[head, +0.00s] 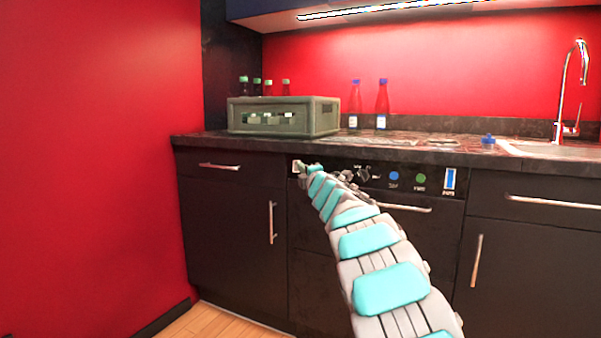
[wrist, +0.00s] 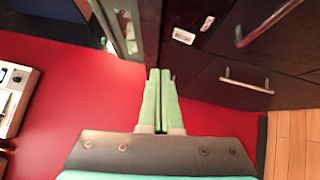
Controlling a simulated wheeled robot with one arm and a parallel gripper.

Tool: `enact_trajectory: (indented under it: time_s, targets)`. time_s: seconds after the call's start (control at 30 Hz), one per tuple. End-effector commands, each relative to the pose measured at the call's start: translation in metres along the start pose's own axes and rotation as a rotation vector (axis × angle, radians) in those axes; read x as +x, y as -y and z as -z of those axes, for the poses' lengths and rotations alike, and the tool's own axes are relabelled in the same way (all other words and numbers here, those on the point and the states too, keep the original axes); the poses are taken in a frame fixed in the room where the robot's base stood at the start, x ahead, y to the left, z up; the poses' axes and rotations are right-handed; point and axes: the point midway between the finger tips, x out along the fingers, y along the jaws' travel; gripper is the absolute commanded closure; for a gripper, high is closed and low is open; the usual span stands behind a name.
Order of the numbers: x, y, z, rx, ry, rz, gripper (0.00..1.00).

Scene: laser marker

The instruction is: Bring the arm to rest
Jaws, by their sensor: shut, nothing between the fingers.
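My gripper (head: 303,171) is at the far end of my outstretched arm, in front of the counter's front edge in the head view. It looks small there, and its fingers are hard to make out. In the wrist view my gripper (wrist: 160,76) shows two pale green fingers pressed together with nothing between them. My grey and turquoise arm runs from the lower right up to the dark cabinet front and hides part of it.
A grey-green box (head: 283,117) stands on the dark counter (head: 220,143), with bottles behind and beside it. A panel (head: 435,180) with blue and green buttons is right of the gripper. Drawer handles (head: 220,167) stick out. Open wooden floor (head: 222,324) lies at lower left.

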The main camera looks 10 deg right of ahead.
Motion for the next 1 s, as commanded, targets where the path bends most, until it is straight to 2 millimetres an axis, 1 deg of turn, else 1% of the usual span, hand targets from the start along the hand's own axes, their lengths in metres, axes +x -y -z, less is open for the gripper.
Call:
enact_trajectory:
  time_s: [0.43,0.47,0.57,0.67,0.7,0.77,0.8,0.87,0.9,0.97,1.0]
  targets:
    - [-0.003,-0.002,-0.002,0.004,0.007,0.002,1.00]
    - [-0.004,-0.002,-0.004,0.010,0.015,0.006,1.00]
    - [-0.015,-0.006,-0.018,0.055,0.075,0.034,1.00]
    - [-0.040,-0.008,-0.045,0.144,0.190,0.091,1.00]
    - [-0.054,-0.007,-0.057,0.191,0.246,0.118,1.00]
    - [-0.079,-0.002,-0.073,0.265,0.333,0.164,1.00]
    - [-0.097,0.001,-0.083,0.318,0.391,0.193,1.00]
    - [-0.126,0.011,-0.094,0.397,0.477,0.242,1.00]
    - [-0.146,0.016,-0.099,0.450,0.529,0.270,1.00]
    - [-0.179,0.028,-0.104,0.530,0.609,0.322,1.00]
    - [-0.202,0.035,-0.106,0.585,0.663,0.355,1.00]
